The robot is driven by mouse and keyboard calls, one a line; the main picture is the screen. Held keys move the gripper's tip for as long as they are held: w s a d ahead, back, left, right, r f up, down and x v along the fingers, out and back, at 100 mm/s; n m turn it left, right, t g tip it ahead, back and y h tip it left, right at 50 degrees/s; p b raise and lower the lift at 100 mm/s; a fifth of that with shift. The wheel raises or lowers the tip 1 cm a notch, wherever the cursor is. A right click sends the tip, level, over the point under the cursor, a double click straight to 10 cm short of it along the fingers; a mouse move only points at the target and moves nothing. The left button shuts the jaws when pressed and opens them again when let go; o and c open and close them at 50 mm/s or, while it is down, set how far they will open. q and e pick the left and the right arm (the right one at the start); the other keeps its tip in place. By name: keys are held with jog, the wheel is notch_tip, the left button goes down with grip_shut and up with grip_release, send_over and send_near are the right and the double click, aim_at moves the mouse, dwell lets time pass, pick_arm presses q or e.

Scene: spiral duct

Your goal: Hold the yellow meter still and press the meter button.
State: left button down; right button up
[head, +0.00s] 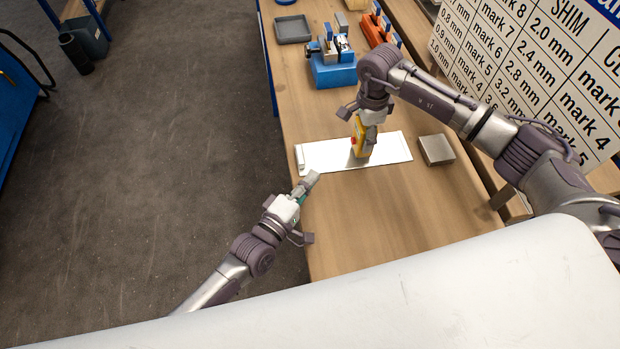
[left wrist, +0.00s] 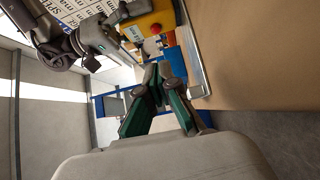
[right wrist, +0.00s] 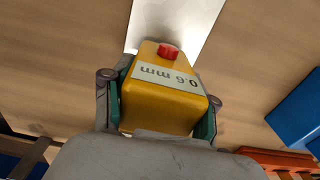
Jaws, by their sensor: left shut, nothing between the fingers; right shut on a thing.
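The yellow meter (head: 359,139) stands over the white sheet (head: 388,150) on the wooden bench. In the right wrist view the meter (right wrist: 165,104) shows a label reading 0.6 mm and a red button (right wrist: 168,50). My right gripper (head: 366,128) is shut on the meter, with a finger on each side (right wrist: 163,115). My left gripper (head: 312,178) is shut and empty beside the sheet's near left corner, apart from the meter. In the left wrist view its closed fingertips (left wrist: 157,75) are below the meter (left wrist: 152,20) and its red button (left wrist: 156,29) in the picture.
A grey block (head: 436,150) lies right of the sheet. A blue fixture (head: 331,70), a grey tray (head: 292,29) and orange bins (head: 378,30) stand further back. A large shim chart (head: 540,70) is at the right. Bare bench (head: 400,205) lies in front of the sheet.

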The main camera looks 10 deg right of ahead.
jog(key=shift+d, duration=0.1)
jog(key=o, duration=1.4)
jog(key=shift+o, duration=0.2)
jog(key=shift+r, duration=0.1)
notch_tip(320, 180, up, 12)
jog(key=shift+f, duration=0.1)
jog(key=shift+f, duration=0.1)
